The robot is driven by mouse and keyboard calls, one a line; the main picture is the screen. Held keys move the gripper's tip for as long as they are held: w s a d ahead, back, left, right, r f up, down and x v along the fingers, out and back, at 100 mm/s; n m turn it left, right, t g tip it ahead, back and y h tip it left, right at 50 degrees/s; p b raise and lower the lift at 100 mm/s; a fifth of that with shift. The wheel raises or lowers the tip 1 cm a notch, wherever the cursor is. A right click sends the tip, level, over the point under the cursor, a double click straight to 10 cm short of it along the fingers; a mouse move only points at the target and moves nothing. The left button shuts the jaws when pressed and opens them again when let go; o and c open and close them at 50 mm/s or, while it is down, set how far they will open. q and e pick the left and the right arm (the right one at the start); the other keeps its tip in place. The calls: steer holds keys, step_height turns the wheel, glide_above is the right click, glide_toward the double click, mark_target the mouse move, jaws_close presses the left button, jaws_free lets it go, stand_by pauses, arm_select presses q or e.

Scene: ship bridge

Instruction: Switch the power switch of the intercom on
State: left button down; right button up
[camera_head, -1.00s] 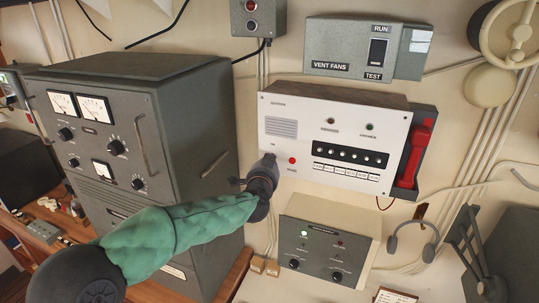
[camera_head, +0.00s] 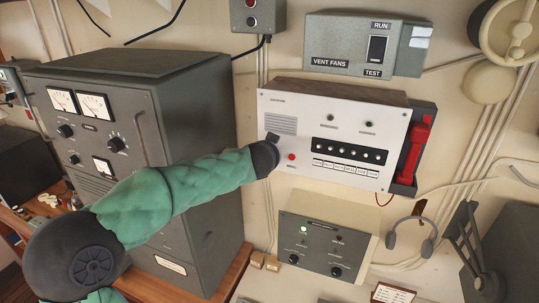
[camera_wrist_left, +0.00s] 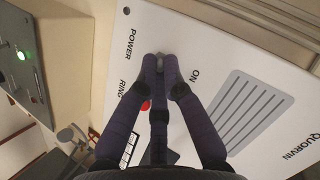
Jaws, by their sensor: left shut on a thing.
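The intercom (camera_head: 300,165) is a white panel on the wall, with a speaker grille, a red button, a row of keys and a red handset. My left gripper (camera_wrist_left: 160,66) is at the panel's left edge, beside the grille. In the head view my wrist hides the switch. My right gripper is in neither view.
A grey cabinet (camera_head: 190,100) with meters and knobs stands left of the intercom. The vent fans box (camera_head: 345,45) is above it, and a grey control box (camera_head: 325,245) is below. A headset (camera_head: 410,232) hangs at lower right. The red ring button (camera_wrist_left: 146,105) lies close to my fingers.

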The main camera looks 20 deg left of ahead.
arm_select(q)
steer(key=shift+g, duration=0.3)
stand_by(0.5)
steer(key=c, duration=1.7)
jaws_free()
steer(key=shift+w, duration=0.1)
steer(key=shift+r, duration=0.1)
steer(key=v, duration=1.2)
